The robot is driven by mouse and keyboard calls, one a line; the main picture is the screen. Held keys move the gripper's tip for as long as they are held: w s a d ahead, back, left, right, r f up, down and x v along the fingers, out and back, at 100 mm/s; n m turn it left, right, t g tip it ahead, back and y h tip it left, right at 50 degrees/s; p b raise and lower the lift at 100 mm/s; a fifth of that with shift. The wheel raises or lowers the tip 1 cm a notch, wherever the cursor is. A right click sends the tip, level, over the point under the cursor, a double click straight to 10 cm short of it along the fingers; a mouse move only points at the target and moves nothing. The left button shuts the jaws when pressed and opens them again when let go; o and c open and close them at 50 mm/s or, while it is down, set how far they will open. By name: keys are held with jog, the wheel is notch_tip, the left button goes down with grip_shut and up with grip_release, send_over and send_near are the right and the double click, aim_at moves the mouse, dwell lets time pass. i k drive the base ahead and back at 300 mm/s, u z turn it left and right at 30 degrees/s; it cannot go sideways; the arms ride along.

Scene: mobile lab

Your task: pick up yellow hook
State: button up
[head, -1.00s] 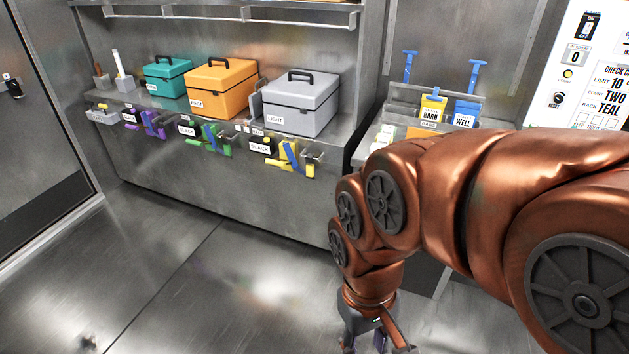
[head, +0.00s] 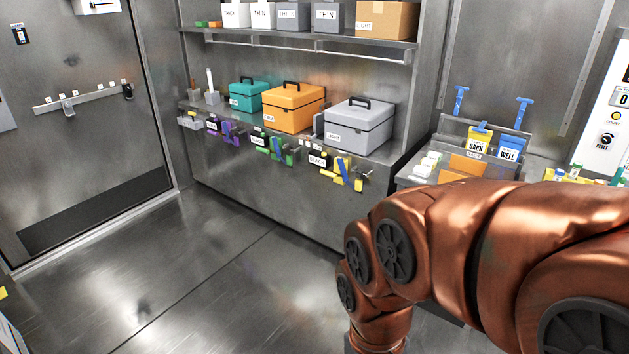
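Yellow hook-like pieces (head: 331,180) hang on the front edge of the metal counter, below the grey box, with a blue strip crossing them. Their exact shape is too small to tell. A black-and-white label (head: 318,160) is beside them on the left. My copper-coloured arm comes in from the right and bends down at the bottom. My gripper is below the frame, so its fingers are hidden.
The counter (head: 235,155) carries a teal box (head: 246,96), an orange box (head: 294,108) and a grey box (head: 352,127). Purple pieces (head: 229,131) and green pieces (head: 277,150) hang along its edge. The floor (head: 215,275) in front is clear. A door (head: 85,135) is at the left.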

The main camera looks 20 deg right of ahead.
aim_at(359, 182)
jog(key=u, duration=0.8)
jog(key=i, duration=2.6)
jog(key=z, duration=1.35)
jog(key=i, duration=0.65)
jog(key=z, duration=0.7)
